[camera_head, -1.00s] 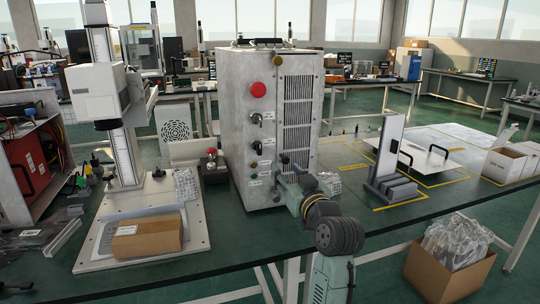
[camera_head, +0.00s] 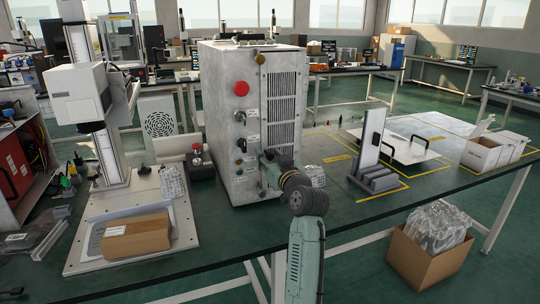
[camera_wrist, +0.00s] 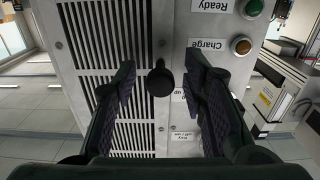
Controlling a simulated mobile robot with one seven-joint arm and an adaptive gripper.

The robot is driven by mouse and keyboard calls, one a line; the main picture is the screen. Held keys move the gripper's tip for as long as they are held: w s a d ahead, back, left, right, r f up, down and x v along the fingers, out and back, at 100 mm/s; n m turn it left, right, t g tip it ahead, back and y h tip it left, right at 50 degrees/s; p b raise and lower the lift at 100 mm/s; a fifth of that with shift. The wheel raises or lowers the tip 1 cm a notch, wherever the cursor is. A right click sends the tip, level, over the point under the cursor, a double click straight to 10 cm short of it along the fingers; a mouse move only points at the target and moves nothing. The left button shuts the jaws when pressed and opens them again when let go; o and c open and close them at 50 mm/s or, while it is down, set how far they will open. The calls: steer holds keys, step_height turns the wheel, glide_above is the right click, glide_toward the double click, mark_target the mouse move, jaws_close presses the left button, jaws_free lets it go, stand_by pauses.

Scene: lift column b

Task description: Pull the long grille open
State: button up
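The long grille (camera_head: 281,98) is a tall slotted panel on the front of a grey metal cabinet (camera_head: 228,122). It looks flush with the front. My gripper (camera_head: 266,160) is at the lower part of this front and hides part of it. In the wrist view, the slotted grille (camera_wrist: 108,35) fills the left side. A round black knob (camera_wrist: 160,80) stands by its edge. My gripper (camera_wrist: 160,95) is open there, with one finger on each side of the knob. Gaps show between the knob and both fingers.
A red button (camera_head: 241,89) and labelled controls are left of the grille. In the wrist view, green (camera_wrist: 254,8) and orange (camera_wrist: 242,45) buttons sit to the right. A grey upright bracket (camera_head: 371,140) stands right of the cabinet. Some bench between them is clear.

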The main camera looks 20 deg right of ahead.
steer(key=shift+c, duration=0.4)
jaws_close()
stand_by(0.5)
